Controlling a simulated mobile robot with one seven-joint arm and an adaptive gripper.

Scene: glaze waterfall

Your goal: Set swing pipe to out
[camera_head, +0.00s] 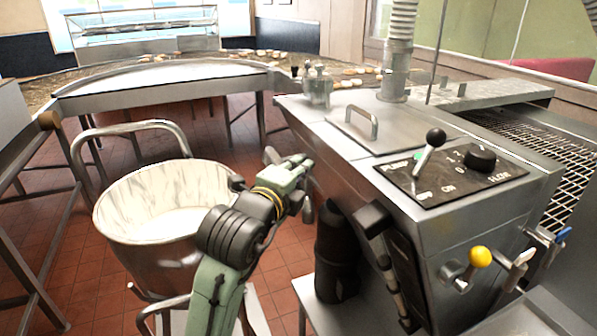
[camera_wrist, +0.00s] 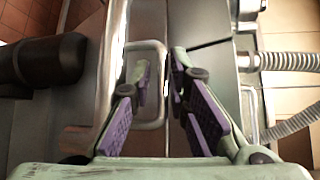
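My gripper (camera_head: 300,166) is in front of the near left side of the steel tank in the head view. In the wrist view a shiny rounded metal length (camera_wrist: 113,55) runs beside and behind the left finger. I cannot tell whether it is the pipe or the tank's edge, or whether the finger touches it.
A steel bucket (camera_head: 115,215) with white inside stands left of my arm. A black cylinder (camera_head: 337,255) is below the tank. The tank top has a lid handle (camera_head: 374,118), a black-knobbed lever (camera_head: 428,148) and a corrugated hose (camera_head: 401,18). A yellow-knobbed valve (camera_head: 480,257) sits at front right.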

